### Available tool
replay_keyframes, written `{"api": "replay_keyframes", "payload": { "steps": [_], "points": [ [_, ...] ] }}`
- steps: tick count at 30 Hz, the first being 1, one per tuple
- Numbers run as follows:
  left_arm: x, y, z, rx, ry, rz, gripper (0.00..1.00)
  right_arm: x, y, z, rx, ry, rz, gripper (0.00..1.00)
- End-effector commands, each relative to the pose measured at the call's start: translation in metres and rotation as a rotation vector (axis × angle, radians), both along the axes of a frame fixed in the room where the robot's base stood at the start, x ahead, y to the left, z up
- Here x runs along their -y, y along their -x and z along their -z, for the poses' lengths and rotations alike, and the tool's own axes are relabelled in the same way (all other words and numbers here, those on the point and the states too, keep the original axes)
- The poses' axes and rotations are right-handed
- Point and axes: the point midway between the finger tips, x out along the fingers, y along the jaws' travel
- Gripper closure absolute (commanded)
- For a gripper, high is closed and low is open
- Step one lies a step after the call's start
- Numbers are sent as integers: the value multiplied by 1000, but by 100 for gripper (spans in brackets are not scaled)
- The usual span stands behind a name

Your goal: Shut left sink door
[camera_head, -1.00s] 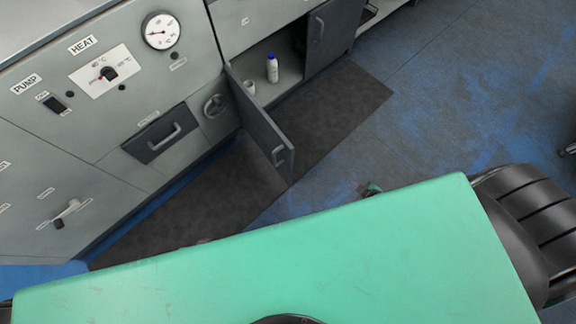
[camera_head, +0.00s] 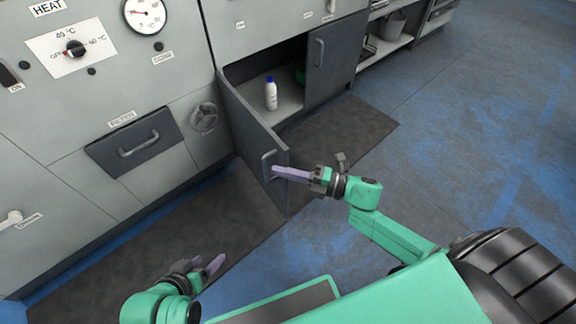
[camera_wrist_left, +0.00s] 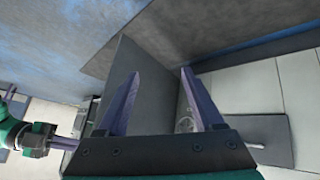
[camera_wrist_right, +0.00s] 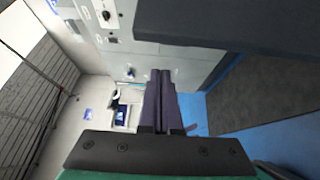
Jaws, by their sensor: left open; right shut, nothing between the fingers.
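The left sink door (camera_head: 247,128), a dark grey panel with a bar handle (camera_head: 267,165), stands swung open in the head view. My right gripper (camera_head: 275,171) is shut and empty, its fingers at the door's free edge near the handle; I cannot tell whether they touch. In the right wrist view its fingers (camera_wrist_right: 161,72) are together, with a dark panel, likely the door (camera_wrist_right: 240,25), above. My left gripper (camera_head: 218,262) is open and empty, low and left of the door. In the left wrist view the door (camera_wrist_left: 145,80) shows beyond its spread fingers (camera_wrist_left: 155,75).
The open cabinet holds a white bottle (camera_head: 271,95) with a blue cap and a small green thing (camera_head: 300,76). The right door (camera_head: 335,55) is closed. A dark drawer (camera_head: 135,143) and a wheel valve (camera_head: 204,117) are to the left. A dark mat (camera_head: 170,235) lies below.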

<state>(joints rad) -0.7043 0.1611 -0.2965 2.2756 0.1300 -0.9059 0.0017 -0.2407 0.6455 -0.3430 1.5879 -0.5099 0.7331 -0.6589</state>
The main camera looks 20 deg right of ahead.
Motion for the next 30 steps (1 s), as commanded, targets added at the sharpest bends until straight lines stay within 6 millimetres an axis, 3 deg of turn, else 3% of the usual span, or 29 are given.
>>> {"api": "replay_keyframes", "payload": {
  "steps": [2,10,24,30],
  "points": [
    [7,-2,7,31,25,1,31,-14,-11,1,3,-3,0,100],
    [26,-6,14,134,104,-8,31,21,-21,2,-2,1,2,100],
    [28,-8,14,154,119,-11,31,25,-22,1,-2,0,-1,100],
    [41,-6,23,222,180,-22,31,30,-22,4,0,2,-29,100]
  ]
}}
